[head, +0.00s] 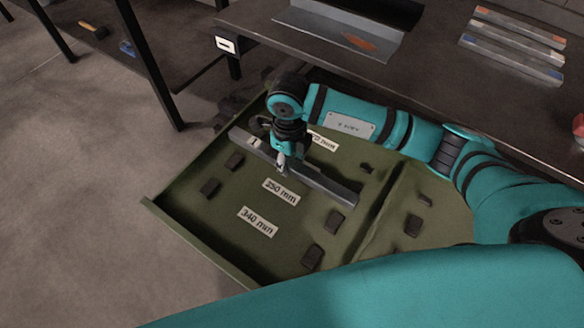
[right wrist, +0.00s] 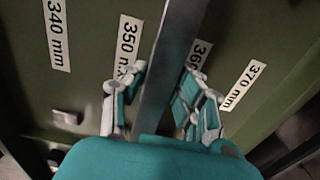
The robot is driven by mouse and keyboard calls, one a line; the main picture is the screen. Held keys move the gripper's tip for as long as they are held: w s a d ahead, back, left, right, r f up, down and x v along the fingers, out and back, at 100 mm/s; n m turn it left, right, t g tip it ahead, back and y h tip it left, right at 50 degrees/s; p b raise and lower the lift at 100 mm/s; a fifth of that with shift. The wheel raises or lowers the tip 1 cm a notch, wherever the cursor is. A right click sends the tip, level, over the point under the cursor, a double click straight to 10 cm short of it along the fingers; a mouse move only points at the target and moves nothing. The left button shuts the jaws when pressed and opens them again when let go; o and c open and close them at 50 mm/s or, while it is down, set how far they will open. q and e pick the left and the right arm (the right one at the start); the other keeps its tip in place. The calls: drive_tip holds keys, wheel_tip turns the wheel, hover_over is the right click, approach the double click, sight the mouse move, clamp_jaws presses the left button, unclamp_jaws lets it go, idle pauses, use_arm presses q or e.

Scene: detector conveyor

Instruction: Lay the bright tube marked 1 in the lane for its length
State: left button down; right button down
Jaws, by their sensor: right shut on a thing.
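A long grey square tube (head: 325,186) with a small pale label near its left end runs diagonally over the green drawer (head: 190,228). My right gripper (head: 282,163) reaches down from above and is shut on the tube near its middle. In the right wrist view the tube (right wrist: 172,60) passes between the fingers of my right gripper (right wrist: 160,98). It lies between the 350 mm label (right wrist: 128,45) and the 360 mm label (right wrist: 197,58), partly covering the latter. I cannot tell whether it touches the drawer floor. My left gripper is not in view.
Small dark blocks (head: 335,219) stand in the drawer beside the 340 mm label (head: 259,222) and others. A raised divider (head: 378,215) crosses it. A dark worktop (head: 420,75) above carries a grey tray (head: 345,35) and several bars (head: 512,58).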

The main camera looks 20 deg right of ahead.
sight(292, 171)
drive_tip(key=shift+s+d, duration=0.15)
drive_tip(key=shift+s, duration=0.05)
drive_tip(key=shift+f, duration=0.1)
wheel_tip(292, 171, down, 3)
drive_tip(key=shift+s, duration=0.1)
drive_tip(key=shift+f, duration=0.15)
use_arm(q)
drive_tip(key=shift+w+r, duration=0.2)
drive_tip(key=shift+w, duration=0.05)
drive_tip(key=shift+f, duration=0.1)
use_arm(e)
drive_tip(key=shift+f, duration=0.1)
drive_tip(key=c, duration=1.3)
unclamp_jaws()
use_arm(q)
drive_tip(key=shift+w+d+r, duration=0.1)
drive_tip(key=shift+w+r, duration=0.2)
use_arm(e)
drive_tip(key=o, duration=0.3)
